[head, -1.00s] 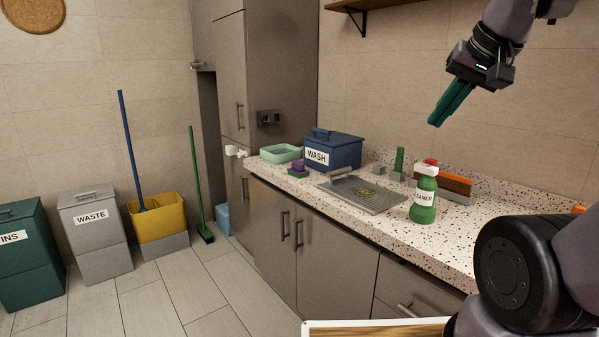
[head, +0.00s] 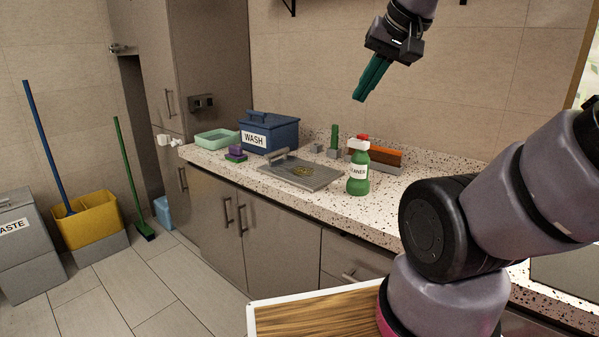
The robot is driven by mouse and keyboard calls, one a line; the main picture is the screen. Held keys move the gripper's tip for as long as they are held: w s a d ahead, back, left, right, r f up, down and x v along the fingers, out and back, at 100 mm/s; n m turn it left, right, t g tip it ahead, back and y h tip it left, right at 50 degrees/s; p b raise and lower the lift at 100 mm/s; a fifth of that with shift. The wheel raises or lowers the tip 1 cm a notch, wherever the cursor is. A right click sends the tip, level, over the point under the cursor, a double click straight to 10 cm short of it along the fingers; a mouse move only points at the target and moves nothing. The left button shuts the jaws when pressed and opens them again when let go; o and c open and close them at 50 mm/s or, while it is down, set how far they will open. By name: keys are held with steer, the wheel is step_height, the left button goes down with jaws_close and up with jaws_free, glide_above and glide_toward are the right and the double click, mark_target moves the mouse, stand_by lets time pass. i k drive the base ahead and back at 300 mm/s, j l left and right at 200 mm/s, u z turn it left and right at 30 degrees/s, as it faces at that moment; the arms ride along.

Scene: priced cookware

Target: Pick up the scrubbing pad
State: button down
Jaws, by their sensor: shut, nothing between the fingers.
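A small purple and green block, which looks like the scrubbing pad (head: 235,154), lies on the speckled counter (head: 300,196) in the head view. It is in front of the blue WASH box (head: 271,135) and left of the grey drain tray (head: 318,176). My gripper (head: 361,97) is shut and empty, its teal fingers pointing down and left. It hangs high above the back of the counter, well to the right of the pad and apart from everything.
A green spray bottle (head: 358,172) with a red top stands near the counter's front edge. An orange brush-like block (head: 376,156) and a small green upright item (head: 334,139) stand behind. A mint basin (head: 217,139) is at the far left. A wood-topped board (head: 310,318) is nearest.

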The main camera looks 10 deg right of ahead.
mark_target(235, 155)
steer(key=i+j, duration=0.45)
steer(key=i+j+u, duration=0.1)
steer(key=i+j, duration=0.4)
steer(key=i, duration=0.2)
steer(key=i+j, duration=0.4)
steer(key=i, duration=0.15)
